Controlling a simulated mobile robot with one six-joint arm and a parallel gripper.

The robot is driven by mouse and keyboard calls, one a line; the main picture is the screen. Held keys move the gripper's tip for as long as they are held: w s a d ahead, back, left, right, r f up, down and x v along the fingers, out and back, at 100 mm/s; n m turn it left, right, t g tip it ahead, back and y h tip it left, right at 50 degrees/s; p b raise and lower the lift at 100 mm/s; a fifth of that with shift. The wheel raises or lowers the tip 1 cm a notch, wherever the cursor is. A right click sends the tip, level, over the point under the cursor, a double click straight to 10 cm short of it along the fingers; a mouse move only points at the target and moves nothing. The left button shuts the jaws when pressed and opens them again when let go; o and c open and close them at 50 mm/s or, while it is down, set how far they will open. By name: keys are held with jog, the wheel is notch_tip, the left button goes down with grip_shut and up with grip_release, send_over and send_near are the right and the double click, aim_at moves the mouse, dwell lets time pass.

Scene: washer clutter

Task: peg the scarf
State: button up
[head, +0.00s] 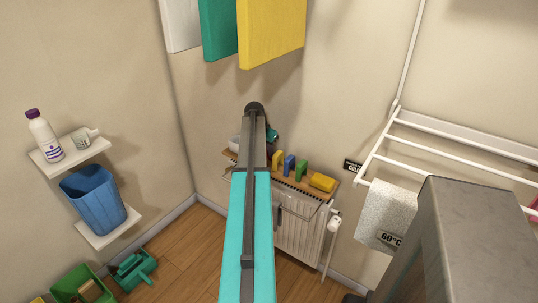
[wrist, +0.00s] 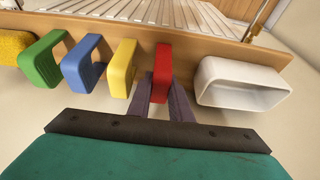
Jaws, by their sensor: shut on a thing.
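My gripper (wrist: 163,88) is shut on a red peg (wrist: 162,62) at the edge of a wooden shelf (wrist: 205,45) in the wrist view. The peg stands upright between the two dark fingers. Yellow (wrist: 122,68), blue (wrist: 82,65) and green (wrist: 44,62) pegs stand in a row to its left. In the head view my arm hides the gripper and the red peg. A pale speckled cloth (head: 386,212) hangs on the white drying rack (head: 455,157); I cannot tell for sure that it is the scarf.
A white open box (wrist: 243,82) stands close right of the gripper, and a yellow sponge (head: 322,182) lies at the shelf's other end. A radiator (head: 302,232) is below. Coloured panels (head: 270,30) hang above.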

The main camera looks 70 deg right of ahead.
jog(key=shift+r, duration=0.1)
jog(key=shift+w+r+p, duration=0.15)
jog(key=shift+r+p, duration=1.7)
jog(key=shift+r, duration=1.6)
